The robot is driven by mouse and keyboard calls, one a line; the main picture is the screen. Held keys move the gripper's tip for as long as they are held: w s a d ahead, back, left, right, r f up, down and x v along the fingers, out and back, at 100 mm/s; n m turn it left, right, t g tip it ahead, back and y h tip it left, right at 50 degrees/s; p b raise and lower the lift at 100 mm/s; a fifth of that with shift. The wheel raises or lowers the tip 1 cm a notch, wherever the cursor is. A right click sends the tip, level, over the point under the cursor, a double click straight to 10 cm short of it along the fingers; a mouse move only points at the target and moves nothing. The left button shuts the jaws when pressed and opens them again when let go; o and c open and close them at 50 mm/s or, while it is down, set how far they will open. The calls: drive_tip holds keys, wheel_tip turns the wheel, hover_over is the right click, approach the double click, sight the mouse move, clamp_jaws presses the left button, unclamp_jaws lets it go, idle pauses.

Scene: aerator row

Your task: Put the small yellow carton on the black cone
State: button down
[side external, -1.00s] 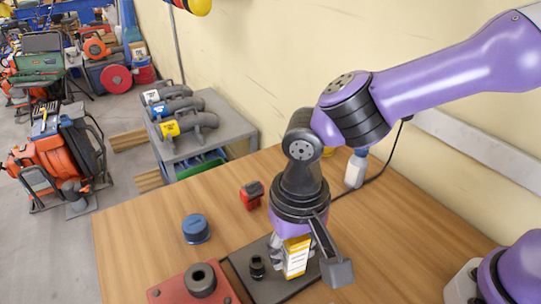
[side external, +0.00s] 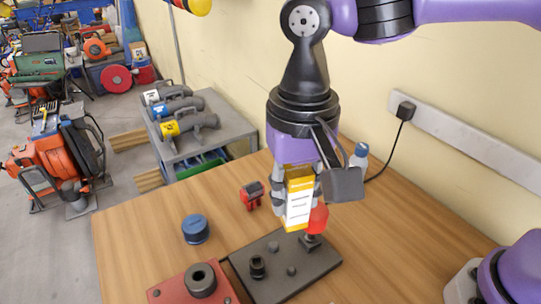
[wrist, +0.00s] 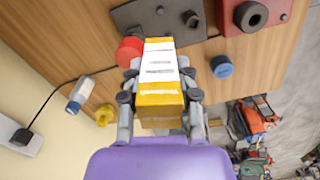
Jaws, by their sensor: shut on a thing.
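My gripper (side external: 299,205) is shut on a small yellow and white carton (side external: 297,212), held upright above the table. In the wrist view the carton (wrist: 158,72) lies between both fingers of my gripper (wrist: 158,96). A black plate (side external: 310,281) lies below it. A black stepped peg (side external: 257,267) stands on the plate, in front and to the left of the carton; it also shows in the wrist view (wrist: 191,18). I see no clearly cone-shaped black piece; this peg may be it.
A red base (side external: 166,294) with a dark hollow cylinder (side external: 201,279) is at the front left. A blue cap (side external: 196,229) and a red and black item (side external: 252,194) stand on the table. A white bottle (wrist: 80,95) is near the wall.

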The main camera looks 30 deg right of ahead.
drive_tip(key=w+d+r+m, duration=0.3)
drive_tip(key=w+d+m, duration=0.2)
drive_tip(key=w+m, duration=0.15)
drive_tip(key=shift+n, duration=0.35)
drive_tip(key=w+d+f, duration=0.2)
drive_tip(key=d, duration=0.1)
drive_tip(key=w+d+f, duration=0.2)
drive_tip(key=w, duration=0.1)
drive_tip(key=w+d+f, duration=0.3)
drive_tip(key=shift+w+d, duration=0.1)
drive_tip(key=shift+d, duration=0.2)
drive_tip(key=shift+f, duration=2)
drive_tip(key=shift+f, duration=0.1)
drive_tip(key=c, duration=0.6)
unclamp_jaws()
